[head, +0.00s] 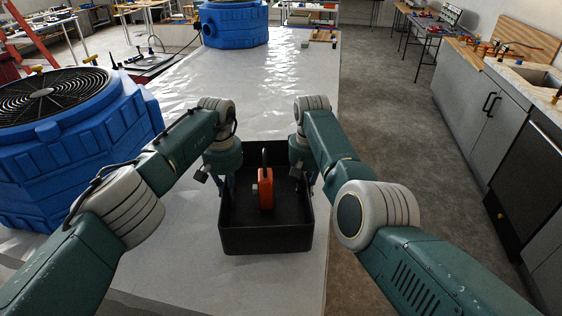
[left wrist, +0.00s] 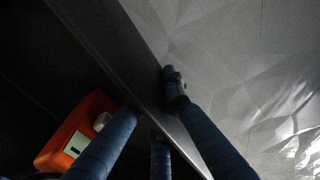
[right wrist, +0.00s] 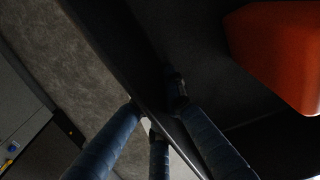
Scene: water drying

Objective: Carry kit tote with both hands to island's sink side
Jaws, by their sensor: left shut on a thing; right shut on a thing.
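The black kit tote (head: 266,240) is in front of me in the head view, with an orange tool (head: 265,190) with a black handle inside it. My left gripper (head: 226,182) is shut on the tote's left wall; in the left wrist view its blue fingers (left wrist: 150,115) straddle the wall (left wrist: 120,50). My right gripper (head: 306,182) is shut on the right wall; in the right wrist view its fingers (right wrist: 155,115) straddle that wall (right wrist: 100,55). The orange tool also shows in the left wrist view (left wrist: 75,135) and right wrist view (right wrist: 285,50). I cannot tell whether the tote touches the surface below.
A wet, pale surface (head: 270,100) stretches ahead under the tote. A blue fan unit (head: 70,140) stands at the left and another blue unit (head: 235,25) at the far end. A grey floor aisle (head: 385,130) separates this surface from counters with a sink (head: 538,75) at the right.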

